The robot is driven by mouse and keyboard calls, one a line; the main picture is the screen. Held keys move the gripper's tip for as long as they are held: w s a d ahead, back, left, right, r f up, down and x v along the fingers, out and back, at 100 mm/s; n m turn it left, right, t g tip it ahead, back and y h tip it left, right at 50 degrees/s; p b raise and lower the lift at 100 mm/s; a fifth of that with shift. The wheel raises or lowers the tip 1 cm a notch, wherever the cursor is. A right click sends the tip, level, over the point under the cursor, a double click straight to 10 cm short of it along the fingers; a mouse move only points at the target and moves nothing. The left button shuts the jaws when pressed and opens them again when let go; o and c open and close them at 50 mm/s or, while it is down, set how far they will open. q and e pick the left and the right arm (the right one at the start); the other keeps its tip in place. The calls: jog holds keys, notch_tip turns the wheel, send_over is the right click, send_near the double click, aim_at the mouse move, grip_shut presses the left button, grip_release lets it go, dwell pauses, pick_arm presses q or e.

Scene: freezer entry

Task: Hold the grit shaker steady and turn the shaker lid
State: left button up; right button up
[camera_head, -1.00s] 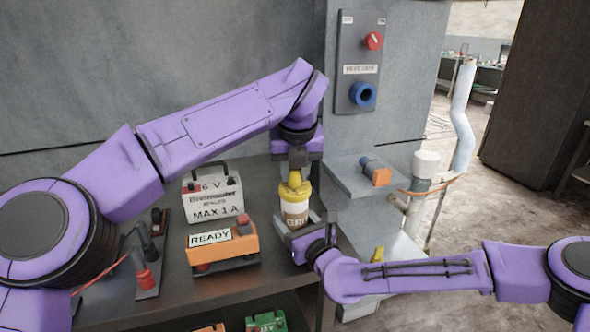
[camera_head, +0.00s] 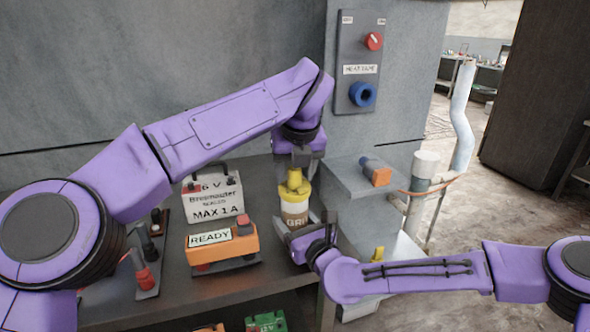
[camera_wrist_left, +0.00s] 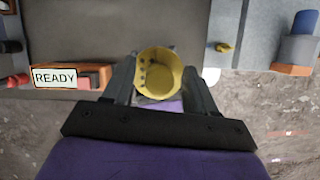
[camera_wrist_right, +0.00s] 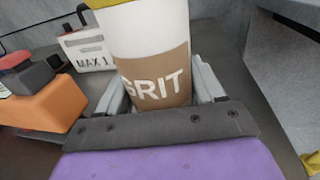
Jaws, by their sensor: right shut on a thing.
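The grit shaker (camera_head: 295,212) stands upright on the bench's right end, white with a brown GRIT label; it fills the right wrist view (camera_wrist_right: 150,75). My right gripper (camera_head: 300,232) is shut around its lower body. The yellow shaker lid (camera_head: 294,186) is on its top; the left wrist view looks down on the lid (camera_wrist_left: 160,75) and shows dark holes in it. My left gripper (camera_head: 299,165) points down at the lid from above. Its fingers stand apart on either side of the lid, and I cannot tell whether they touch it.
A white 6 V battery box (camera_head: 213,196) and an orange READY box (camera_head: 222,246) stand left of the shaker. A switch panel (camera_head: 360,62) is on the wall behind. A grey ledge (camera_head: 350,185) with a blue and orange part (camera_head: 376,171) lies to the right.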

pick_arm(q)
jog(key=v, duration=1.2)
pick_arm(e)
jog(key=o, duration=1.6)
jog(key=shift+c, duration=0.2)
jog(key=shift+o, duration=0.3)
jog(key=shift+s, duration=0.1)
pick_arm(q)
jog(key=shift+f+b, duration=0.5)
pick_arm(e)
jog(key=shift+v, duration=3.4)
jog(key=shift+d+f, duration=0.1)
